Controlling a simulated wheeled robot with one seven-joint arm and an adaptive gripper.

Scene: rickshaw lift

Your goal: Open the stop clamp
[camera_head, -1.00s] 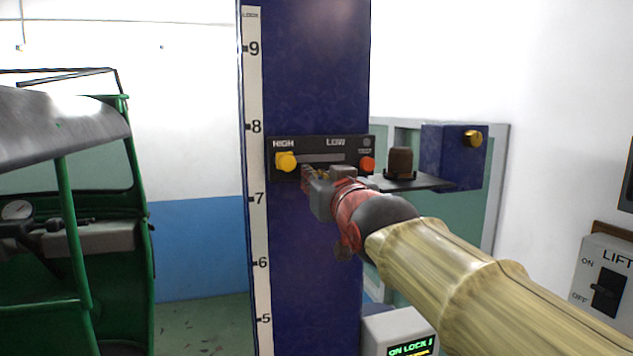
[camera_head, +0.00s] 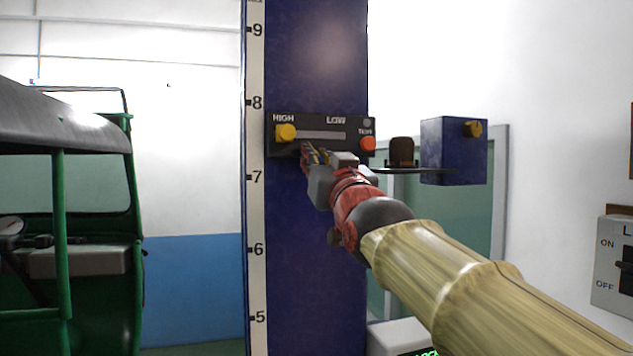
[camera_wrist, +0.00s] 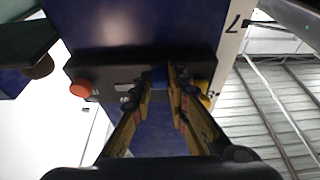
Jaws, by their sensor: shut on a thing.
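A black panel (camera_head: 283,148) marked HIGH and LOW, with a grey slot, sits across the dark blue column (camera_head: 310,230). A yellow knob (camera_head: 285,132) is at its HIGH end and an orange knob (camera_head: 368,144) at its other end. My gripper (camera_head: 308,150) is in front of the panel's lower edge, just right of and below the yellow knob. In the wrist view, my gripper (camera_wrist: 164,80) is shut on a small blue part (camera_wrist: 159,76) at the panel. The fingers hide much of that part. I cannot tell which piece is the stop clamp.
A blue box (camera_head: 453,151) with a brass knob and a thin shelf with a brown cylinder (camera_head: 402,151) stand right of the column. A green rickshaw (camera_head: 62,230) is at the left. A switch box (camera_head: 610,263) is on the right wall.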

